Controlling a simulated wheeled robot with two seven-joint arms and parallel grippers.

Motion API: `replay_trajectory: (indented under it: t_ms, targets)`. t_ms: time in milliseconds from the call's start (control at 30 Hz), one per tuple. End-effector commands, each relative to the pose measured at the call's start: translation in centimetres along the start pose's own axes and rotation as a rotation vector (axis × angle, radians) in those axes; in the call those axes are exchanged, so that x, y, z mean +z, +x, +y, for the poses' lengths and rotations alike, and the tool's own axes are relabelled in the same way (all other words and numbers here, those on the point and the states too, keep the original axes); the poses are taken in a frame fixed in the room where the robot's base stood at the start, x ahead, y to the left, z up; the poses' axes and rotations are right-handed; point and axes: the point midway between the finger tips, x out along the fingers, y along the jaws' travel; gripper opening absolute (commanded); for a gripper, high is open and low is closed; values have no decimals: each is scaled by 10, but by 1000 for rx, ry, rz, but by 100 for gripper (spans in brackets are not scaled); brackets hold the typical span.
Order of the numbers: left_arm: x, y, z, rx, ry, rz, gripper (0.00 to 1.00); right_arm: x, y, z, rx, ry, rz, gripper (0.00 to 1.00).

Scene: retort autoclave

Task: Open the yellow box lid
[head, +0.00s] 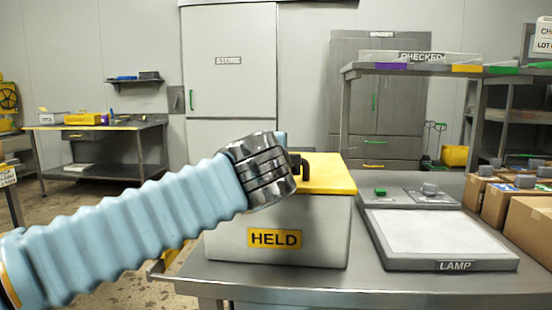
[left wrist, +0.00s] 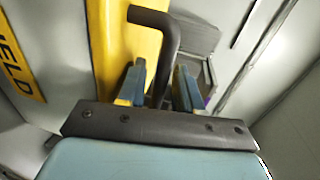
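The grey box (head: 290,225) with a HELD label stands on the metal table. Its yellow lid (head: 330,172) lies flat on top, closed as far as I can see. A dark bent handle (head: 300,162) rises from the lid. My left gripper (head: 282,142) is at the handle, mostly hidden behind my wrist in the head view. In the left wrist view, its two blue fingers (left wrist: 162,88) stand apart on either side of the handle (left wrist: 168,45), with small gaps showing beside it. My right gripper is in neither view.
A LAMP panel (head: 440,236) lies on the table right of the box, with a small switch unit (head: 415,194) behind it. Cardboard boxes (head: 525,222) stand at the right edge. A raised shelf (head: 430,68) is at back right.

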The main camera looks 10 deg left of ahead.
Motion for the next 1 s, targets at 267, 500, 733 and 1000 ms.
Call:
replay_trajectory:
  t_ms: [267, 500, 733, 1000]
  targets:
    - [0, 2, 0, 0, 0, 0, 34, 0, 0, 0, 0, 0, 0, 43]
    - [0, 2, 0, 0, 0, 0, 0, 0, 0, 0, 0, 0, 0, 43]
    - [0, 2, 0, 1, 0, 0, 0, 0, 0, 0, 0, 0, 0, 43]
    - [0, 3, -37, -1, -1, -1, 0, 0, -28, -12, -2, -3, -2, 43]
